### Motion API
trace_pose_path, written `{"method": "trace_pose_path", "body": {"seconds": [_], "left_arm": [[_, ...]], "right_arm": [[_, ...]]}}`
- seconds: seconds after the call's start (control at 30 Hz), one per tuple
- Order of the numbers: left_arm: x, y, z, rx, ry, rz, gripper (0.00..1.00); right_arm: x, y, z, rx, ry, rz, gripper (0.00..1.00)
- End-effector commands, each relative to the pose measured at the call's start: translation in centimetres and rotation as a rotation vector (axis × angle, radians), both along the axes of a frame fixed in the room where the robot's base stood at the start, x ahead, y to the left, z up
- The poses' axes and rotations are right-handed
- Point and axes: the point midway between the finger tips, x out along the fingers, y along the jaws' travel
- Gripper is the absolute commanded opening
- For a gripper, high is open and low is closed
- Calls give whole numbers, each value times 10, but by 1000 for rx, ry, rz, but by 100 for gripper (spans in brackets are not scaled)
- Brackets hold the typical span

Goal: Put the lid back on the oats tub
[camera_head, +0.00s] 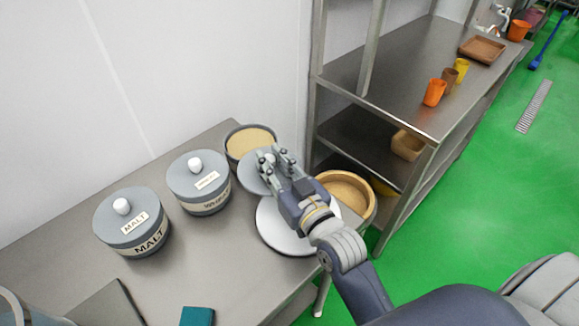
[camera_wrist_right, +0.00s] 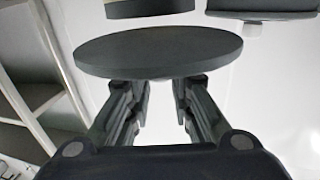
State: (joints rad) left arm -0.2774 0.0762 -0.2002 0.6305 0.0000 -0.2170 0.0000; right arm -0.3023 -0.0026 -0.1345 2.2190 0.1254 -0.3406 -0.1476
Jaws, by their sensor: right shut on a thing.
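The open oats tub (camera_head: 237,151) stands at the back of the steel table, against the wall, and shows a tan filling. My right gripper (camera_head: 271,157) is shut on the knob of a round grey lid (camera_head: 252,184). The lid is just in front of the tub, apart from its rim in the wrist view; its exact height is hard to tell. In the wrist view the lid (camera_wrist_right: 160,52) spans beyond the fingertips of the right gripper (camera_wrist_right: 160,90), and the knob is mostly hidden. My left gripper is not in view.
Lidded wheat-like (camera_head: 198,182) and malt (camera_head: 132,222) tubs stand to the left. A pale round plate (camera_head: 272,228) lies under my right wrist. A wooden bowl (camera_head: 347,187) and steel shelf (camera_head: 385,70) are at the right. A teal block (camera_head: 198,316) lies near the front.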

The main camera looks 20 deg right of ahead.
Motion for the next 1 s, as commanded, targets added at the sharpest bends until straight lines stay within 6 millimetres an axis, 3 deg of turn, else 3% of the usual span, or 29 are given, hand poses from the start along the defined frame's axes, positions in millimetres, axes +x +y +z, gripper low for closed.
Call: {"method": "trace_pose_path", "body": {"seconds": [0.23, 0.43, 0.57, 0.7, 0.83, 1.0], "left_arm": [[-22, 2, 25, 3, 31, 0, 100], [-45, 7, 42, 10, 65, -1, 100], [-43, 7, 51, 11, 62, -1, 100], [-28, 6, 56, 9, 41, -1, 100], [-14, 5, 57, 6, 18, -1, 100], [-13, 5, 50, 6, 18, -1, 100]], "right_arm": [[45, 19, 21, -7, -4, 106, 0], [85, 21, 36, -15, 0, 166, 0], [106, 16, 44, -17, 3, 186, 0], [120, 11, 50, -15, 5, 195, 0], [125, 9, 50, -14, 7, 197, 0], [126, 9, 43, -13, 8, 197, 0]]}}
